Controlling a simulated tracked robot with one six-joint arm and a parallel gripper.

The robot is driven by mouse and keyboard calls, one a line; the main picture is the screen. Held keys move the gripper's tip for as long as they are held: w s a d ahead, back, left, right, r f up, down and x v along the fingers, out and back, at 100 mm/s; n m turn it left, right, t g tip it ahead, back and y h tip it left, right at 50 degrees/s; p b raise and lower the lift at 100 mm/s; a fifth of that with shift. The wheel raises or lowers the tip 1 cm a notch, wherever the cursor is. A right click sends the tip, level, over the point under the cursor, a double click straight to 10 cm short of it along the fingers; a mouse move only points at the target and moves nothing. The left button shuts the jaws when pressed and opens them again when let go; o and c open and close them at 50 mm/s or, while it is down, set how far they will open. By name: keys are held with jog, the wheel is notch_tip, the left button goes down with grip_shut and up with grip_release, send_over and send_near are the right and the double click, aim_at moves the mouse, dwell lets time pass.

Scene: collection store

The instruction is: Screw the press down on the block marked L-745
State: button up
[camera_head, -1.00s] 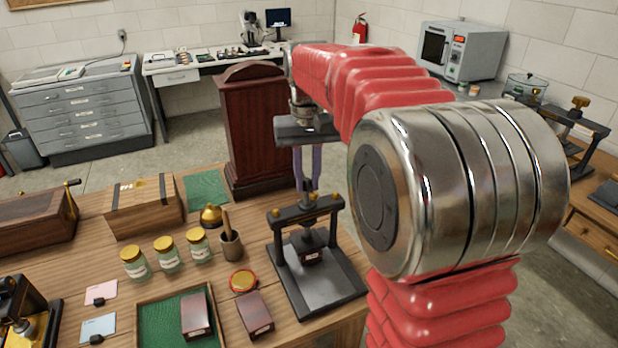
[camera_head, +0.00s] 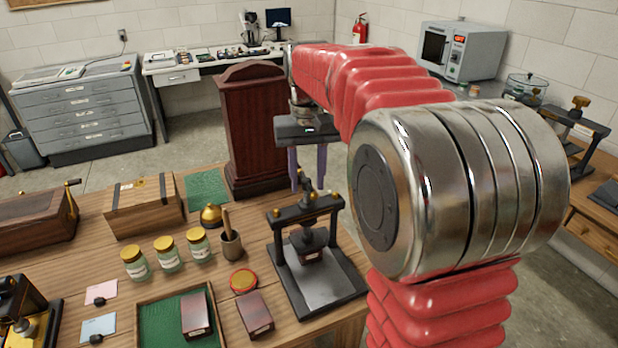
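The black press (camera_head: 284,252) stands on the wooden table, with a crossbar, gold knobs and a central screw. Its turning handle (camera_head: 309,190) sits on top of the screw. A small dark block with a pale label (camera_head: 312,255) lies under the screw on the press base; the label is too small to read. The pressing foot sits on or very close above the block; I cannot tell which. My gripper (camera_head: 308,180) points down over the handle. Its two purple fingers are apart, one on each side of the handle's top, with no visible grip on it.
Two more dark blocks lie left of the press, one on the table (camera_head: 256,315) and one in a green-lined tray (camera_head: 143,308). A red-rimmed round tin (camera_head: 243,281), a mortar with pestle (camera_head: 231,245) and jars (camera_head: 168,254) stand nearby. A wooden cabinet (camera_head: 252,130) rises behind.

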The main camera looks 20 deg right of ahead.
aim_at(307, 183)
jog(key=shift+r, duration=0.1)
notch_tip(307, 183, up, 14)
jog(key=shift+f, duration=0.25)
dwell(0.6)
jog(key=s+a+f+n+t, duration=0.1)
jog(key=s+a+f+t, duration=0.1)
jog(key=s+a+f, duration=0.3)
jog(key=s+a+f+n+t, duration=0.1)
jog(key=s+a+f+t, duration=0.2)
jog(key=s+f, duration=1)
jog(key=s+a, duration=0.2)
jog(key=s, duration=0.2)
jog(key=shift+n+t, duration=0.3)
jog(key=shift+n, duration=0.1)
jog(key=shift+c, duration=0.6)
jog(key=shift+d, duration=0.15)
